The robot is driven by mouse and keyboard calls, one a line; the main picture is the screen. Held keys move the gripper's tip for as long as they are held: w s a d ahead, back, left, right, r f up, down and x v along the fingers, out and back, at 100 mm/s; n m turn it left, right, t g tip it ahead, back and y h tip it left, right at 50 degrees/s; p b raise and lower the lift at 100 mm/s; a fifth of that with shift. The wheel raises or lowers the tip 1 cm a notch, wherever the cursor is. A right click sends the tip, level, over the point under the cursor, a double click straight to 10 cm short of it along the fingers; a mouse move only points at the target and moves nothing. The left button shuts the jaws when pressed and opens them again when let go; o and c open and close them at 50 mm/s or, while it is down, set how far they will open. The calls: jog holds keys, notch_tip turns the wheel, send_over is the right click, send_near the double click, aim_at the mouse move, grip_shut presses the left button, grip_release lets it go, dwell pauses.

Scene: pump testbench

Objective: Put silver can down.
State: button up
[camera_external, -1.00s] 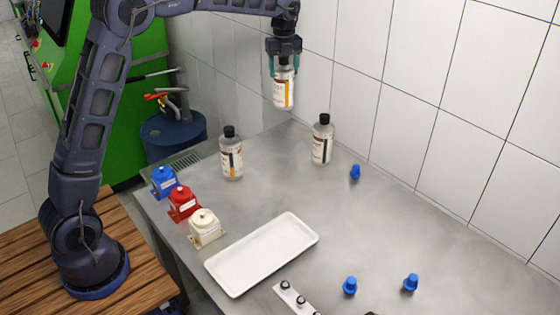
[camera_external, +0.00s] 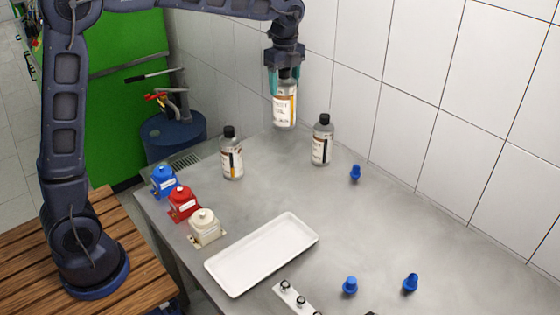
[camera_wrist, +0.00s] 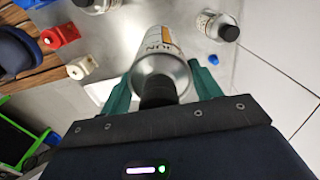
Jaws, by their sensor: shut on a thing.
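The silver can (camera_external: 284,104) has a white label with an orange stripe and hangs upright in my gripper (camera_external: 284,78), above the far part of the metal table. My gripper is shut on its upper part, and its teal fingers hide some of the can there. In the wrist view the silver can (camera_wrist: 160,62) shows its black cap toward the camera, between the two teal fingers of my gripper (camera_wrist: 160,80). In the external view its lower end appears clear of the tabletop (camera_external: 270,190).
Two black-capped bottles stand on the table, one at left (camera_external: 231,155) and one at right (camera_external: 321,142). A white tray (camera_external: 213,266) lies in front. Blue (camera_external: 164,181), red (camera_external: 183,203) and cream (camera_external: 205,228) pumps line the left edge. A tiled wall (camera_external: 430,110) rises behind.

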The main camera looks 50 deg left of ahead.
jog(key=shift+s+d+f, duration=0.2)
jog(key=shift+s, duration=0.05)
notch_tip(320, 180, down, 20)
jog(key=shift+r, duration=0.2)
dwell(0.4)
jog(key=shift+f, duration=0.15)
jog(key=o, duration=1.8)
